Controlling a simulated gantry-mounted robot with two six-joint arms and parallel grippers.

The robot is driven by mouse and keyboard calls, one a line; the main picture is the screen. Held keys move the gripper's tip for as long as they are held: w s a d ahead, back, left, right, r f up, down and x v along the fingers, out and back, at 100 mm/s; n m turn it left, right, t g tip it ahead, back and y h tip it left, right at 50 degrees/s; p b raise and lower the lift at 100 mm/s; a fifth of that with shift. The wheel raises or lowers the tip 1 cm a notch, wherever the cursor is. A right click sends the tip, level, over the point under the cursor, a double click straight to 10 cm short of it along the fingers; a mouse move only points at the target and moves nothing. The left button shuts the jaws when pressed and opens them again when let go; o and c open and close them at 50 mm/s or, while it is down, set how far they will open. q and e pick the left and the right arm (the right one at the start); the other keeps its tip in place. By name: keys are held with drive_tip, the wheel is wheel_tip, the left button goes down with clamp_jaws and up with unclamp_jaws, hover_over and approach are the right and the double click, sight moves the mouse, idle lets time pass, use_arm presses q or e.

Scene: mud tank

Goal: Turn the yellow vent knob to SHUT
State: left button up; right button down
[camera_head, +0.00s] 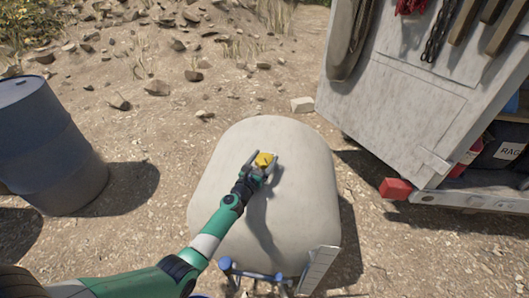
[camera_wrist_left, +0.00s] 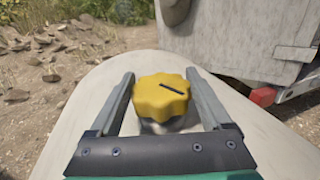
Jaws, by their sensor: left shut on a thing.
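The yellow vent knob (camera_head: 264,160) sits on top of the pale rounded tank (camera_head: 300,215). In the left wrist view the knob (camera_wrist_left: 162,97) has a scalloped rim and a dark slot mark on its top, running from upper left to lower right. My left gripper (camera_head: 261,164) is shut on the knob, with one finger on each side of it; in the left wrist view the fingers (camera_wrist_left: 162,100) flank the knob. No SHUT label is readable in either view. My right gripper is not in view.
A blue drum (camera_head: 50,150) stands at the left. A grey trailer or cabinet (camera_head: 395,110) with hanging tools and a red corner block (camera_head: 396,188) stands at the right. Blue pipework (camera_head: 250,272) and a pale upright panel (camera_head: 318,268) are at the tank's near end.

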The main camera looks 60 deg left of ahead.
use_arm(q)
drive_tip(key=shift+s+a+r+m+t+h, duration=0.15)
drive_tip(key=shift+m+t+h, duration=0.15)
drive_tip(key=shift+m+h, duration=0.15)
drive_tip(key=shift+f+m+t+h, duration=0.2)
drive_tip(key=shift+m+t+h, duration=0.6)
drive_tip(key=shift+h, duration=0.45)
drive_tip(key=m+t+h+b, duration=0.1)
drive_tip(key=m+h, duration=0.1)
drive_tip(key=h, duration=0.1)
drive_tip(key=shift+f+m+h, duration=0.1)
drive_tip(key=shift+m+h, duration=0.15)
drive_tip(key=shift+h, duration=0.05)
drive_tip(key=shift+m+h, duration=0.3)
drive_tip(key=shift+h, duration=0.2)
drive_tip(key=shift+d, duration=0.2)
drive_tip(key=o, duration=1.2)
drive_tip(key=shift+r, duration=0.2)
